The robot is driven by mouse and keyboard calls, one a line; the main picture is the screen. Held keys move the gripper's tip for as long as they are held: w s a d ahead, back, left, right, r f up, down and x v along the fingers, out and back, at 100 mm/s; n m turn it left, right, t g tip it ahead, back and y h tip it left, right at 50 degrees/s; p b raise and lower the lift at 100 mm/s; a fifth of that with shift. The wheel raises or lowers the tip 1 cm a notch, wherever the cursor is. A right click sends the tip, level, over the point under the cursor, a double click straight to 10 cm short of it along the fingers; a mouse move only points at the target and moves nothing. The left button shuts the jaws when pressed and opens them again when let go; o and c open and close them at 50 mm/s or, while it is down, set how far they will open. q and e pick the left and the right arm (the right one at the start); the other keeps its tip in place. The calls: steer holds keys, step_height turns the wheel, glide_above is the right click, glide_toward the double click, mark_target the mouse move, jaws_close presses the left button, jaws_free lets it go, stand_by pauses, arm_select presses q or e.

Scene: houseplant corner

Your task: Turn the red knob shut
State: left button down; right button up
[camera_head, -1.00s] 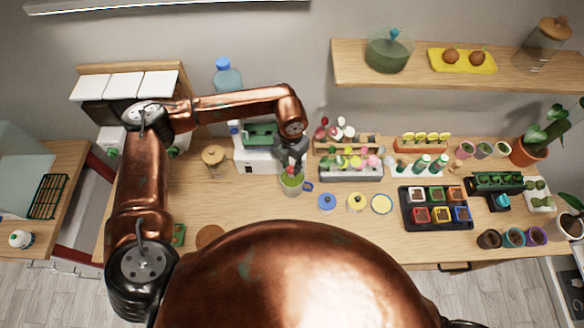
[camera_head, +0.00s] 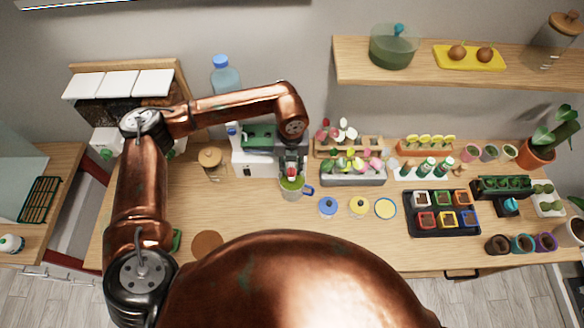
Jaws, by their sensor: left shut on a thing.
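My left gripper (camera_head: 291,172) points down at the right front of a white machine (camera_head: 255,163) with a green top. It is shut on a small red part, seemingly the red knob (camera_head: 290,169), which shows only as a sliver between the dark fingers. How far the knob is turned I cannot tell. A cup with green in it and a blue handle (camera_head: 309,190) stands right below the fingers. My right gripper is not in view.
Blue (camera_head: 328,206) and yellow (camera_head: 359,206) round items lie right of the cup. A flower rack (camera_head: 352,178) and a black tray of coloured pots (camera_head: 441,231) stand further right. A lidded jar (camera_head: 210,157) stands left of the machine.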

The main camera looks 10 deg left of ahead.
mark_target(292, 169)
arm_select(q)
steer(key=shift+w+r, duration=0.1)
steer(key=shift+w, duration=0.05)
steer(key=c, duration=2.1)
jaws_free()
steer(key=o, duration=0.5)
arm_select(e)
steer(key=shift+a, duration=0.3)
arm_select(q)
steer(key=shift+r, duration=0.1)
step_height(292, 169, up, 12)
steer(key=shift+f, duration=0.15)
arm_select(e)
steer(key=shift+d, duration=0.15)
